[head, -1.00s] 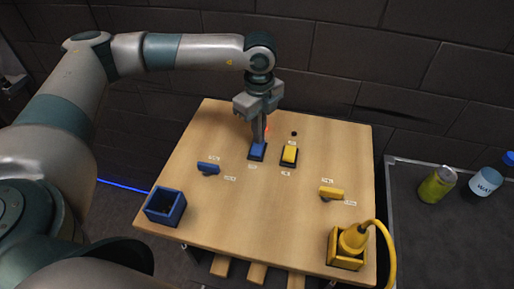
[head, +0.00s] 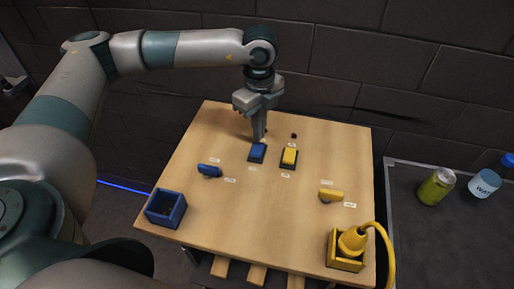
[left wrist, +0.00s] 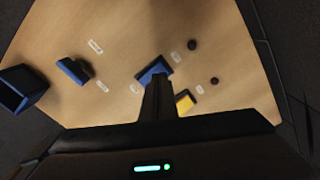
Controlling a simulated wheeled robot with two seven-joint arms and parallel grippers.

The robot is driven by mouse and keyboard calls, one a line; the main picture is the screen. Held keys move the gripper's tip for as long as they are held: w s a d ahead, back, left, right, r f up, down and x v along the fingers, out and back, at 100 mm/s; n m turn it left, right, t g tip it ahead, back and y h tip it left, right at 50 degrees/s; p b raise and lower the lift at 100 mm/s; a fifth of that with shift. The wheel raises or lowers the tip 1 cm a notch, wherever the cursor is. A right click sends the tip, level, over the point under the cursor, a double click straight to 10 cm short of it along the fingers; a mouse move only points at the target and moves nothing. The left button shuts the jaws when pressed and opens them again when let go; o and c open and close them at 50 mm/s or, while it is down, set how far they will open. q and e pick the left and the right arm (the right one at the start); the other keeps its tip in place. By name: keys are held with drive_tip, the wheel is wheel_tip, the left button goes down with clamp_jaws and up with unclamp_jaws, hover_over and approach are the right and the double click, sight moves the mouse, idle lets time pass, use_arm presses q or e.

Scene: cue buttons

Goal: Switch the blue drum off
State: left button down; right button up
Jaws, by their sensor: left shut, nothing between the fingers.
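A blue push button (head: 257,152) on a dark base sits near the middle back of the wooden table. It also shows in the left wrist view (left wrist: 154,69). My left gripper (head: 259,140) is shut and empty, pointing down at the back edge of this button. I cannot tell whether the fingertips touch it. A small round lamp (left wrist: 192,44) behind the blue button is dark; in the head view the gripper mostly hides it. A blue lever switch (head: 209,170) sits to the left, between small white labels. Nothing plainly looks like a drum. My right gripper is not in view.
A yellow button (head: 289,158) stands close to the right, with a dark lamp (head: 294,135) behind it. A yellow lever (head: 331,195), a blue box (head: 165,208) and a yellow box (head: 345,264) holding a corded yellow thing lie nearer. The table (head: 250,215) is clear between.

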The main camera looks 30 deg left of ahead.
sight(259, 145)
use_arm(q)
wheel_tip(259, 145, up, 4)
drive_tip(key=shift+r+p, duration=0.2)
drive_tip(key=shift+p, duration=0.5)
idle(0.5)
